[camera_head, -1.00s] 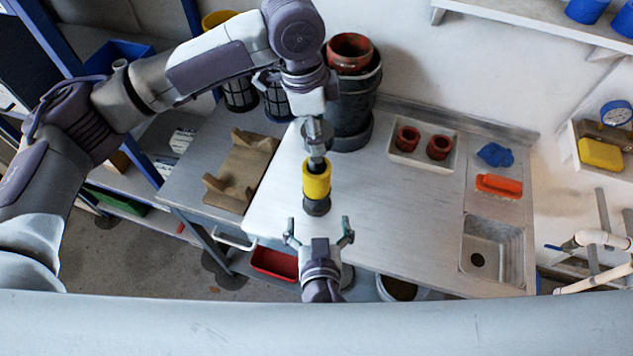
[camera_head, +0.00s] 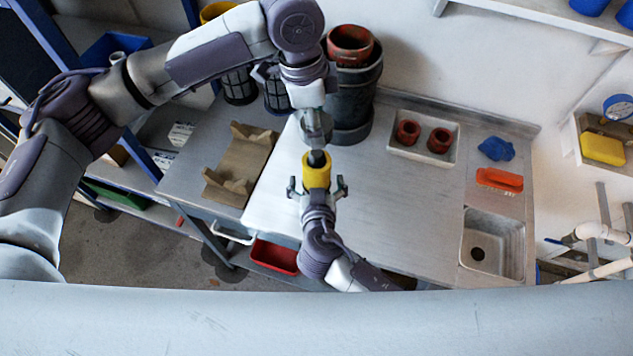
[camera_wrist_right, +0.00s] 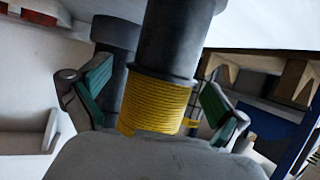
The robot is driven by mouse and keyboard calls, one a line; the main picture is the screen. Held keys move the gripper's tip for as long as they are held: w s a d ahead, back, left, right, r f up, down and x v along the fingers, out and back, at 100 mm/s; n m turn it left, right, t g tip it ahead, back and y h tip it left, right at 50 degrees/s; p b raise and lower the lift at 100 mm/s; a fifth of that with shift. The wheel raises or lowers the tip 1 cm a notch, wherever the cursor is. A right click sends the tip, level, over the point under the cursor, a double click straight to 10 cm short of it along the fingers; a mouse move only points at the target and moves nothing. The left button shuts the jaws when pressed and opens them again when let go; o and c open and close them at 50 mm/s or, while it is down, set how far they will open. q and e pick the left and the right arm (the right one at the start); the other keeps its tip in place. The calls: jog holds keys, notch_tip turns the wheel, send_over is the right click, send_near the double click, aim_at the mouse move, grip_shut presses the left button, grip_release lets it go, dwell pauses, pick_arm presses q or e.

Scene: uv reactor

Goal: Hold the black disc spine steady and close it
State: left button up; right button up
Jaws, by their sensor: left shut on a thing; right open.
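The black disc spine (camera_head: 317,158) shows its dark end and a yellow section in the head view, above the bench. My left gripper (camera_head: 316,132) reaches down from above and is shut on its upper end; the fingertips' contact is not clear. My right gripper (camera_head: 317,187) is open, with one finger on each side of the yellow section. In the right wrist view, the ribbed yellow section (camera_wrist_right: 155,105) and a wider black cylinder (camera_wrist_right: 178,40) stand between the open green-padded fingers (camera_wrist_right: 155,98). Gaps show on both sides. The spine's lower part is hidden by my right gripper in the head view.
A dark pot with a red pot (camera_head: 350,45) stands behind my left gripper. A wooden cradle (camera_head: 240,165) lies left. A white tray (camera_head: 398,152) with two red cups, an orange brush (camera_head: 499,180) and a sink (camera_head: 493,245) are right. The middle bench (camera_head: 400,210) is clear.

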aim_at(317, 153)
jog(key=shift+w, duration=0.1)
jog(key=c, duration=1.8)
pick_arm(q)
jog(key=shift+f, duration=2.45)
jog(key=shift+f, duration=0.85)
jog(key=shift+f, duration=0.65)
